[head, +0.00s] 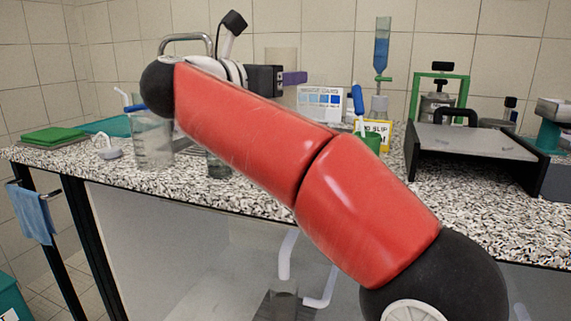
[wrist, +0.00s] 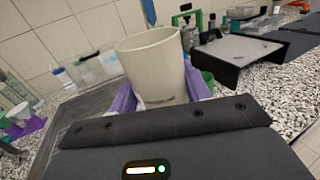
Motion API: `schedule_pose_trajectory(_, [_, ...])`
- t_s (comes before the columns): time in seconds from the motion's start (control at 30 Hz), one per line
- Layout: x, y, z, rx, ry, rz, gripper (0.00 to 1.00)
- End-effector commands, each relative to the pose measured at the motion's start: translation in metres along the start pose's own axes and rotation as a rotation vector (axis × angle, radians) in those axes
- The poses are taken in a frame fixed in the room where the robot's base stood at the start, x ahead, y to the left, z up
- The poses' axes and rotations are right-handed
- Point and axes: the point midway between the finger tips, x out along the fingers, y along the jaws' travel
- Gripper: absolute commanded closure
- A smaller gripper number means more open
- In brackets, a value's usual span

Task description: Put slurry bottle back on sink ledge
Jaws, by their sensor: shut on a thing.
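A cream, wide cylindrical vessel (wrist: 152,62) stands between the purple fingers of my gripper (wrist: 160,100) in the wrist view. My gripper is shut on it; it looks slightly tilted in that view. I cannot read a label, so I cannot confirm it is the slurry bottle. In the head view the vessel (head: 283,58) shows pale behind my gripper (head: 294,78), above the counter's back part. A grey metal sink surface (wrist: 85,112) lies left of the vessel in the wrist view. In the head view my arm hides most of the sink area.
A tap (head: 186,40) rises behind my arm. A blue-filled column (head: 382,48), a colour chart (head: 320,100) and a green-framed device (head: 436,92) stand right. The speckled counter (head: 480,215) is bare at front right.

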Motion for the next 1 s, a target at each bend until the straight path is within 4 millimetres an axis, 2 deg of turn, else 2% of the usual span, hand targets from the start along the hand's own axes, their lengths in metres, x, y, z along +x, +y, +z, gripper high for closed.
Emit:
schedule_pose_trajectory(0.03, [0.001,-0.001,-0.015,-0.006,-0.002,-0.003,0.79])
schedule_pose_trajectory(0.2, [0.001,-0.001,-0.06,-0.006,-0.001,-0.002,0.79])
schedule_pose_trajectory(0.4, [0.0,-0.001,-0.101,-0.002,-0.001,-0.002,0.79])
schedule_pose_trajectory(0.63, [0.0,-0.001,-0.121,0.0,0.0,-0.001,0.79])
schedule_pose_trajectory(0.83, [0.0,-0.001,-0.148,-0.002,0.001,0.0,0.79])
schedule_pose_trajectory(1.0, [0.0,-0.001,-0.155,0.002,0.0,0.0,0.79])
